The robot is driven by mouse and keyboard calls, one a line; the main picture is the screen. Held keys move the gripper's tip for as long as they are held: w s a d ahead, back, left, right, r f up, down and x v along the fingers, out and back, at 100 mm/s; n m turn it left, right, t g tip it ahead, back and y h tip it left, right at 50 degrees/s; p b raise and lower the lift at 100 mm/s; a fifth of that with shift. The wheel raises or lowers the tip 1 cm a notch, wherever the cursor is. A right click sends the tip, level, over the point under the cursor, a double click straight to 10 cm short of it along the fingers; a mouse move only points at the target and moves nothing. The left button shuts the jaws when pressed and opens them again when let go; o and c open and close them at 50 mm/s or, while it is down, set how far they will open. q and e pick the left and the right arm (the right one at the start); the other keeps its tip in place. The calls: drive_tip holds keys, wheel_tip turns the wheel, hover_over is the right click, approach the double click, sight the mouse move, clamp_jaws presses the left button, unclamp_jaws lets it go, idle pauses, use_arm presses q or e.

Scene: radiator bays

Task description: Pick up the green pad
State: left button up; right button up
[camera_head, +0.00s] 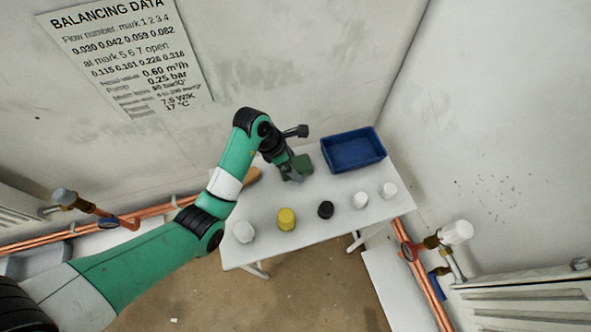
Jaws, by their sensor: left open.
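The dark green pad (304,164) lies toward the back of the small white table (325,204), left of the blue tray. My left gripper (295,177) is open and points down at the pad's left and near side. It overlaps the pad in the picture and hides part of it. I cannot tell whether the fingers touch the pad or stand around it. My right gripper is not in view.
A blue tray (353,149) stands at the table's back right. A tan object (252,176) is partly hidden behind my left arm. White (244,232), yellow (287,219) and black (325,209) caps, with more white ones (360,200), line the front. Walls and copper pipes (421,277) flank the table.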

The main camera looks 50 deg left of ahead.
use_arm(q)
drive_tip(key=shift+f, duration=0.3)
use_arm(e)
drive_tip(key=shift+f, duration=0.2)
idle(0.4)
